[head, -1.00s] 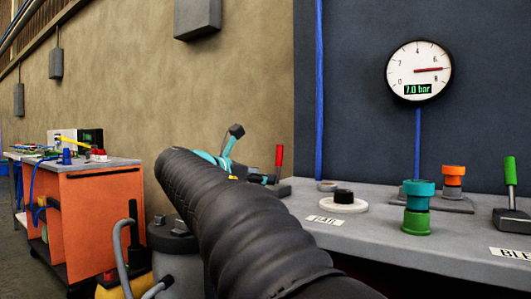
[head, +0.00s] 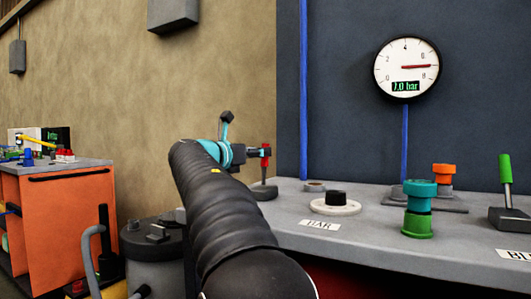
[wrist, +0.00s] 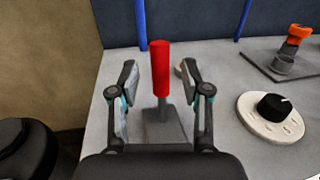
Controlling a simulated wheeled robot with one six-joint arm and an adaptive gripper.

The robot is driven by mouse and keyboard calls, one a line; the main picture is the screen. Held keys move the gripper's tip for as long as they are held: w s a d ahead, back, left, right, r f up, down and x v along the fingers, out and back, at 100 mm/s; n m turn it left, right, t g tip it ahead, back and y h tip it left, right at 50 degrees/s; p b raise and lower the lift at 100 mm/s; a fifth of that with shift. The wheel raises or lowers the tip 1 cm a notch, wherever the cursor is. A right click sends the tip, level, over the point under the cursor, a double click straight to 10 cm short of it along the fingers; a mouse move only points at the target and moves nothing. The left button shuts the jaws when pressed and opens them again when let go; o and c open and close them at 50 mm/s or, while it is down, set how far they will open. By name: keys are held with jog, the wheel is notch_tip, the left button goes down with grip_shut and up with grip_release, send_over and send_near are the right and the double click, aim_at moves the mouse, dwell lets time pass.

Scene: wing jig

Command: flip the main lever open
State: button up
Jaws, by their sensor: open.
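A lever with a red handle (wrist: 160,72) stands upright on a grey base (wrist: 164,128) at the left end of the grey bench. In the wrist view my gripper (wrist: 156,75) is open, with one finger on each side of the red handle and a gap on both sides. In the head view my gripper (head: 258,152) is at the red handle (head: 265,158), partly covering it. A second lever with a green handle (head: 505,168) stands at the right of the bench. The task does not say by colour which lever is the main one.
A round gauge (head: 406,67) on the dark panel reads 7.0 bar. The bench carries a black knob on a white disc (head: 335,204), a teal and green fitting (head: 418,210) and an orange fitting (head: 444,172). An orange cart (head: 66,215) stands at the left.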

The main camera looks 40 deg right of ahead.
aim_at(266, 169)
jog(key=shift+w+d, duration=0.2)
jog(key=shift+d, duration=0.8)
jog(key=shift+w+d, duration=0.15)
jog(key=shift+d, duration=0.8)
grip_shut()
